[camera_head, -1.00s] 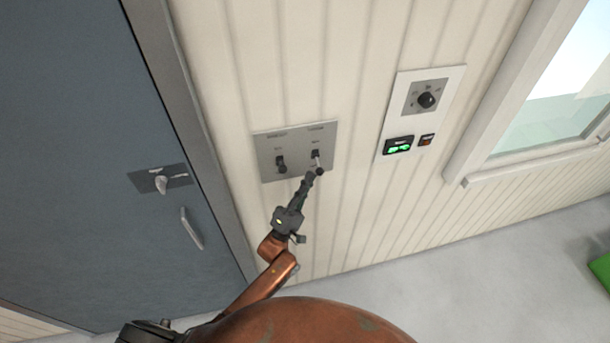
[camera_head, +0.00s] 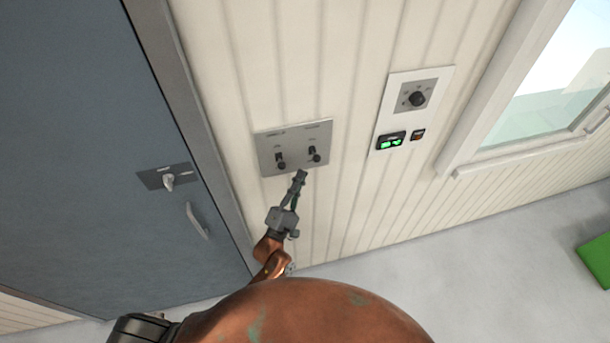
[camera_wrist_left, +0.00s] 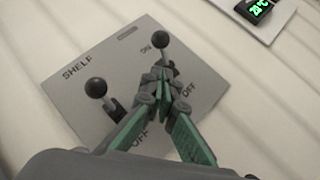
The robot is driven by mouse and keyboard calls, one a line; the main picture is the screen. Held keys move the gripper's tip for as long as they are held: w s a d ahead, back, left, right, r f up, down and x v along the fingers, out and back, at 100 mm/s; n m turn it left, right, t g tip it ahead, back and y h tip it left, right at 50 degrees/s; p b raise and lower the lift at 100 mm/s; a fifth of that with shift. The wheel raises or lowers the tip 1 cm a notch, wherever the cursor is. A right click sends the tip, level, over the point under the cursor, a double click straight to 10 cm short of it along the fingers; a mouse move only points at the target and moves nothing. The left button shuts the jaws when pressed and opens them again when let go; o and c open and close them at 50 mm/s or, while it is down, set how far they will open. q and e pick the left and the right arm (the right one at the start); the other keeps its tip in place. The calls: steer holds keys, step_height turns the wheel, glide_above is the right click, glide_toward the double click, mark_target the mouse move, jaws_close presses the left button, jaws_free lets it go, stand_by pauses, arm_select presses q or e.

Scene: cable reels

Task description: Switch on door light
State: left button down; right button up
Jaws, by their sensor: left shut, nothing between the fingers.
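A grey switch panel (camera_head: 296,141) is on the wall right of the door, with two black ball-ended levers. The left lever (camera_head: 280,163) belongs to the side marked SHELF in the left wrist view (camera_wrist_left: 96,87). The right lever (camera_head: 316,157) has its ball near the ON label in the left wrist view (camera_wrist_left: 162,41); the title above it is unreadable. My left gripper (camera_head: 302,173) is shut and empty at the panel's lower edge, below the levers and apart from the right ball. In the wrist view its fingertips (camera_wrist_left: 164,78) cover part of the right switch. My right gripper is out of view.
A blue-grey door (camera_head: 85,150) with a lock plate and handle is on the left. A white control plate (camera_head: 432,88) with a knob and green display is right of the panel. A window (camera_head: 550,95) is farther right; a green object (camera_head: 597,252) lies on the floor.

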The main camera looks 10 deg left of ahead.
arm_select(q)
steer(key=r+b+v, duration=0.1)
steer(key=b+v, duration=0.2)
steer(key=v, duration=0.7)
steer(key=shift+s, duration=0.7)
steer(key=shift+a+f, duration=0.15)
